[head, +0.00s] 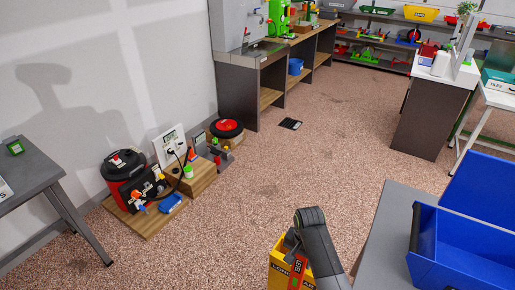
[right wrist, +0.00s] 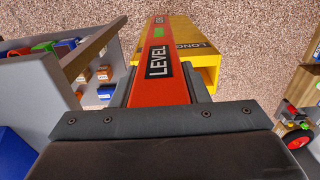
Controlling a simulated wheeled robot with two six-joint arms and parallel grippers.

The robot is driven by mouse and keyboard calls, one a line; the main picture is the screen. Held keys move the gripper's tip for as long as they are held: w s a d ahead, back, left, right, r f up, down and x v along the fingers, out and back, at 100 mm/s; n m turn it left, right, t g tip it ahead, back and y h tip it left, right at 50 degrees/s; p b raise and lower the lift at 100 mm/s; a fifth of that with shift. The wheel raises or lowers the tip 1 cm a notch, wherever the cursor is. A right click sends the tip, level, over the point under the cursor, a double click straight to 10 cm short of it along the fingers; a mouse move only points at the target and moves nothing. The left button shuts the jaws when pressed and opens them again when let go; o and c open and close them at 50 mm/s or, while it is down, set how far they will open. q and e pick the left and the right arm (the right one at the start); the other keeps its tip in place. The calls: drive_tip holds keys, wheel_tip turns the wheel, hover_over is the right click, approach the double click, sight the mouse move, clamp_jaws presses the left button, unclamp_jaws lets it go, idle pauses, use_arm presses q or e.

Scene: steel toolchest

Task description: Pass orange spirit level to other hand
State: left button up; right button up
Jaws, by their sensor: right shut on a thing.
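The orange spirit level (right wrist: 168,85) is a long bar with a black LEVEL label and a green vial, stretching away from my right gripper in the right wrist view. My right gripper (right wrist: 158,92) is shut on its near end, one finger on each side. In the head view the level (head: 297,272) shows only in part, beside my right gripper (head: 293,243) at the bottom centre. My left gripper is in neither view.
A yellow box (right wrist: 195,38) lettered LONG is close beside the level; whether they touch is unclear. A grey table (head: 393,225) with an open blue bin (head: 465,245) stands at right. A wooden platform (head: 150,220) holds tools at left.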

drive_tip(key=shift+w+r, duration=0.1)
drive_tip(key=shift+r, duration=0.05)
drive_tip(key=w+a+r+m, duration=0.2)
drive_tip(key=w+a+r, duration=0.2)
drive_tip(key=r, duration=0.4)
drive_tip(key=w+a+r+m, duration=0.2)
drive_tip(key=w+a+r, duration=0.3)
drive_tip(key=a+r, duration=0.2)
wheel_tip(320, 180, up, 3)
drive_tip(key=shift+w+f+m, duration=0.15)
drive_tip(key=shift+f+m, duration=0.05)
drive_tip(key=shift+m, duration=0.1)
